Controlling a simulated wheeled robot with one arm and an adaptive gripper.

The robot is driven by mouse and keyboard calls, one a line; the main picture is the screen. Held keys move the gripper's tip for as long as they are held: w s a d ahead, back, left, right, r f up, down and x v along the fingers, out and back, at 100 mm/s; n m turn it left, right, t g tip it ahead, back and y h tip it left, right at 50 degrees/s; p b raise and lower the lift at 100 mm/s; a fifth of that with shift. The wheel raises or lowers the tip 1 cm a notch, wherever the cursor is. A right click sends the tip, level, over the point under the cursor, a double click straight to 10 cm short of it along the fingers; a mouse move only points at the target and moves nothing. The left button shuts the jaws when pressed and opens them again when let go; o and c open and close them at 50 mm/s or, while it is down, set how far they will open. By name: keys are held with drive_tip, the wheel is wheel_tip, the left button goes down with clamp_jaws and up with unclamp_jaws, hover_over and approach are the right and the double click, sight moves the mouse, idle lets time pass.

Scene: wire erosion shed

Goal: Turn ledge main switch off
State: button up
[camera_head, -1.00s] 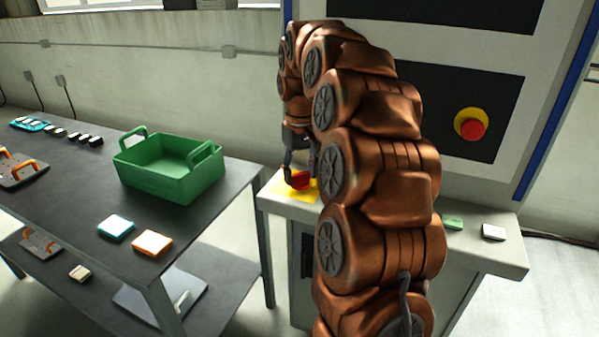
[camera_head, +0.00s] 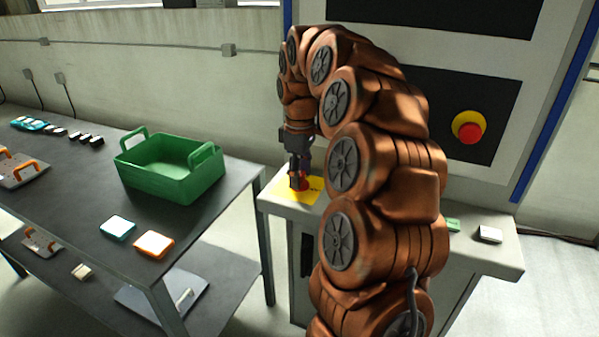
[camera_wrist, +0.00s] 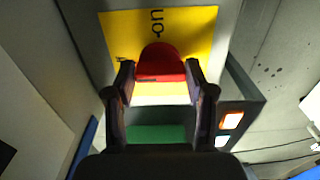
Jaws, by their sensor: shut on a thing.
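The ledge main switch is a red knob (camera_wrist: 160,62) on a yellow plate (camera_wrist: 116,33) with black lettering; "on" can be read beside the knob in the wrist view. In the head view the yellow plate (camera_head: 287,194) lies on the machine's pale ledge (camera_head: 275,208). My gripper (camera_wrist: 160,82) is shut on the red knob, a finger on each side of it. In the head view my gripper (camera_head: 299,185) points down onto the knob and hides most of it.
A red emergency button (camera_head: 469,128) on a yellow collar sits on the machine's front panel. A pale block (camera_head: 490,234) and a green block (camera_head: 453,225) lie on the ledge, right of my arm. A green crate (camera_head: 165,185) stands on the dark table at left.

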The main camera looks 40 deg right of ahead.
idle(0.5)
drive_tip(key=o, duration=1.2)
drive_tip(key=shift+c, duration=0.2)
drive_tip(key=shift+r, duration=3.75)
